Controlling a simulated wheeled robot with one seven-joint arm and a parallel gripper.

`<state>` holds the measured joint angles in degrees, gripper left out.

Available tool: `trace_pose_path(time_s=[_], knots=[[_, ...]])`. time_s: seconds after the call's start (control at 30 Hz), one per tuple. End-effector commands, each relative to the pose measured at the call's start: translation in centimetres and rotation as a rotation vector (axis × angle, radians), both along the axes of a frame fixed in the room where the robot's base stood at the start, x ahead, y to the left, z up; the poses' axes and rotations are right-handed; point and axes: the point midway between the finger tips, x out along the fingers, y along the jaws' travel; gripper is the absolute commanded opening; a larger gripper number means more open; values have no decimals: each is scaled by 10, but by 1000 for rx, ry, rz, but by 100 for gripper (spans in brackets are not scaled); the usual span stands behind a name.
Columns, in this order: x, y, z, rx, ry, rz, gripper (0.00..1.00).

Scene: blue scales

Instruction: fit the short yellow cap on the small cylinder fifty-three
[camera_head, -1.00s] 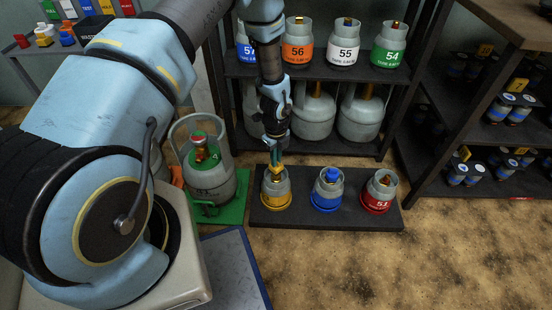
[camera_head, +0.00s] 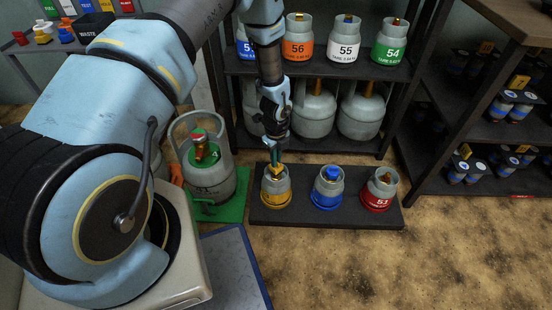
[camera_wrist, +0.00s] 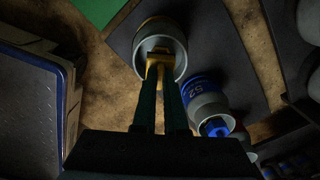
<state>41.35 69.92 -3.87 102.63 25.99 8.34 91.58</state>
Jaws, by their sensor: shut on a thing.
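A small grey cylinder with a yellow band (camera_head: 276,199) stands upright at the left end of a dark mat (camera_head: 330,214). I cannot read its number. My gripper (camera_head: 275,166) points down into its open collar, shut on the short yellow cap (camera_head: 275,172). In the wrist view my fingertips (camera_wrist: 160,62) hold the yellow cap (camera_wrist: 159,57) inside the round collar (camera_wrist: 176,45). The fingers hide the valve, so I cannot tell whether the cap is seated. A blue-banded cylinder (camera_head: 326,198), numbered 52 in the wrist view, and a red-banded cylinder (camera_head: 379,199), apparently numbered 51, stand to the right.
A larger grey cylinder (camera_head: 211,180) stands on a green mat (camera_head: 234,208) at the left. Behind is a shelf (camera_head: 310,72) with several cylinders. Another shelf (camera_head: 468,130) stands at the right. The floor (camera_head: 460,250) in front is clear.

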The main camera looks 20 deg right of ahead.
Motion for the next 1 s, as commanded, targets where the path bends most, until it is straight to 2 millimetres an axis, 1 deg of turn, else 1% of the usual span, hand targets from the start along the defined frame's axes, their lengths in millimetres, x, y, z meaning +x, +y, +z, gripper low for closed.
trace_pose_path(time_s=[0.87,0.9,1.0], knots=[[0,0,-22,0,0,0,0],[0,0,-21,-1,0,0,13],[0,0,-21,-1,0,0,24]])
